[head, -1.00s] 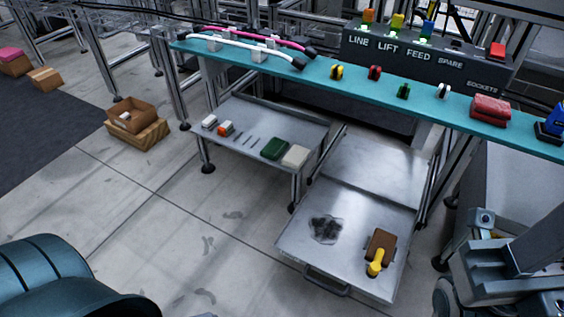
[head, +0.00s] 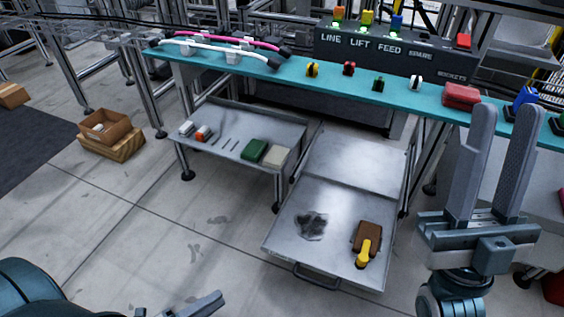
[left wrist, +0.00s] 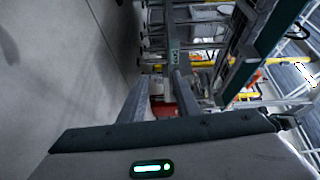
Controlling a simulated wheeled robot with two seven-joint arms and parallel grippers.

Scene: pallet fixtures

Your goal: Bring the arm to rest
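My right gripper (head: 506,118) stands at the right of the head view. Its two grey fingers point up with a gap between them and hold nothing. They overlap the front edge of the teal shelf in the picture; I cannot tell how far apart they are in depth. My left gripper (head: 203,304) shows only in part at the bottom edge, low over the floor. In the left wrist view its two fingers (left wrist: 160,88) are spread apart, with no object seen held between them. Most of my left arm is out of view.
The teal shelf (head: 300,72) carries cables, plugs and a red block (head: 461,96). Below are a grey side table (head: 222,117) with small parts and a metal tray (head: 290,243) with a brown-and-yellow tool (head: 365,243). A cardboard box (head: 105,127) stands left. The floor between is clear.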

